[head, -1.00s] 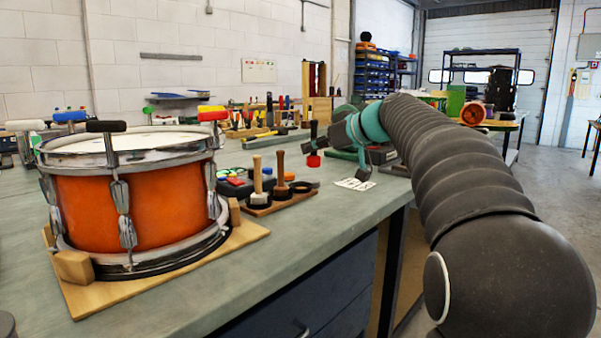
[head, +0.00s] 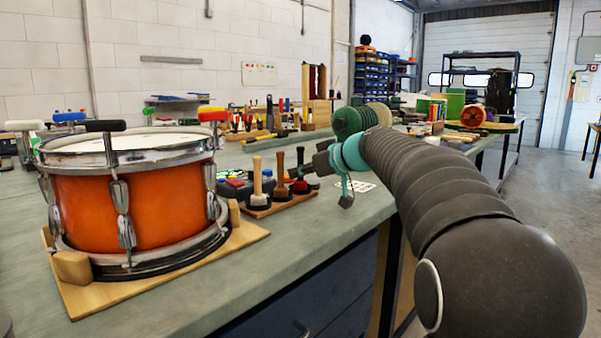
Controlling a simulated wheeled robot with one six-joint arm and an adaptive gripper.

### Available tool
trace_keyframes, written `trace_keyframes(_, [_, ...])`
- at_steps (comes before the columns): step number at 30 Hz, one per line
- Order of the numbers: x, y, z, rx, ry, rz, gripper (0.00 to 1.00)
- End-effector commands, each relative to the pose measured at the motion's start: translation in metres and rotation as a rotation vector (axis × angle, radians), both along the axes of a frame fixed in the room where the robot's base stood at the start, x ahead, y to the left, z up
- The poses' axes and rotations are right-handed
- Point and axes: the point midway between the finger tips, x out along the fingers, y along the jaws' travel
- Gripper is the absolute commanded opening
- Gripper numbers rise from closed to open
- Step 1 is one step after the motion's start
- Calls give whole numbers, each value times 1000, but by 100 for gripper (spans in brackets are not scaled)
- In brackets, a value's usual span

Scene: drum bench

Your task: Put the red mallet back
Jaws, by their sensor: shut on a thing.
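The red mallet (head: 300,158) has a dark handle and stands about upright at the right end of a small wooden rack (head: 257,212). Its lower end is over or in the rack's right-hand dark ring (head: 301,188); I cannot tell whether it is seated. Some red shows just above that ring, and the head is not clear. My gripper (head: 309,166) comes in from the right and is shut on the handle. Two other mallets stand upright in the rack to the left, one with a pale handle (head: 257,175) and one with a brown handle (head: 280,168).
An orange drum (head: 165,209) stands on a wooden board (head: 160,282) at the left, with coloured-handled pieces around its rim. A dark case (head: 232,185) lies behind the rack. The bench front is clear.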

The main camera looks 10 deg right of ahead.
Motion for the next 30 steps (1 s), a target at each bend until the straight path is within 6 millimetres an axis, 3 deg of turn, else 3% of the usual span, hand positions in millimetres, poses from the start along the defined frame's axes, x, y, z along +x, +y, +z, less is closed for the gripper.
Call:
trace_keyframes(4, [0, 0, -4, 0, 0, 0, 0])
trace_keyframes(5, [0, 0, -3, 0, 0, 0, 22])
trace_keyframes(7, [0, 0, -2, 0, 0, 0, 39])
trace_keyframes(20, [0, 0, 4, 0, 0, 0, 39])
trace_keyframes(30, [-48, -36, 25, -1, -2, -3, 39])
